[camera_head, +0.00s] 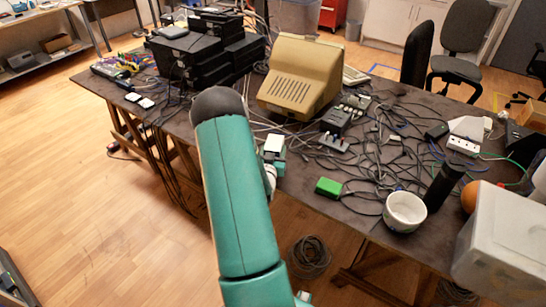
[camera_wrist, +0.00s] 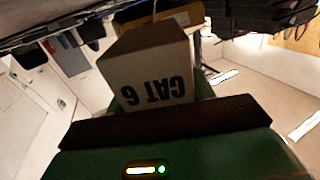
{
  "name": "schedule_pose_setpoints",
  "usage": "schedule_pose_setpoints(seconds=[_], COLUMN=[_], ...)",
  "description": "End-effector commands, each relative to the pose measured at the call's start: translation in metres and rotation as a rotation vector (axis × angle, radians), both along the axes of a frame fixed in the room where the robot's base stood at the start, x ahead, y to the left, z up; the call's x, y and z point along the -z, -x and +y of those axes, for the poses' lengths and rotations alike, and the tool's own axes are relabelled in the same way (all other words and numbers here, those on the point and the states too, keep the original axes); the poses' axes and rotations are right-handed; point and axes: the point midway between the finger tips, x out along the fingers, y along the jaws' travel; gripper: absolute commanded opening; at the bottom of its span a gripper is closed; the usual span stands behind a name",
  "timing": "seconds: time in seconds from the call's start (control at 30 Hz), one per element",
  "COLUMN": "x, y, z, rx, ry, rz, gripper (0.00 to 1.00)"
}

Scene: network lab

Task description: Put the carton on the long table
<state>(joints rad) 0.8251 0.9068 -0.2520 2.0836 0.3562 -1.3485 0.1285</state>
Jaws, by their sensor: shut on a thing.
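The carton (camera_wrist: 150,75) is a pale box with "CAT 6" printed on it, which reads upside down in the wrist view. My gripper (camera_wrist: 155,103) is shut on it; its fingers are mostly hidden by the carton and the dark bar in front. In the head view my gripper (camera_head: 272,157) shows small beyond my teal arm, with the carton's white top (camera_head: 274,144) in it. They overlap the near side of the long table (camera_head: 180,122), a dark top on wooden trestles. I cannot tell the carton's height above it.
A beige monitor (camera_head: 300,75), tangled black cables (camera_head: 375,140), a green box (camera_head: 328,187) and a white bowl (camera_head: 405,210) crowd the table. Black devices (camera_head: 190,55) are stacked at left. A grey bin (camera_head: 500,240) is at right. A cable coil (camera_head: 309,256) lies on the floor.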

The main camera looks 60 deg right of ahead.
Motion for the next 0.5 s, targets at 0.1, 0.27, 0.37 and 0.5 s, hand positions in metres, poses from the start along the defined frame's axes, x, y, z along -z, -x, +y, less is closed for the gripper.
schedule_pose_setpoints(seconds=[0.1, 0.27, 0.37, 0.5], x=[0.01, 0.033, 0.037, 0.036], y=[-0.005, -0.004, -0.004, -0.005], z=[-0.004, -0.003, -0.003, -0.003], rx=[0.0, 0.0, 0.0, 0.0], ry=[0.0, -0.002, 0.001, 0.002], rz=[0.001, 0.001, 0.0, 0.0], gripper=[0.24, 0.24, 0.24, 0.24])
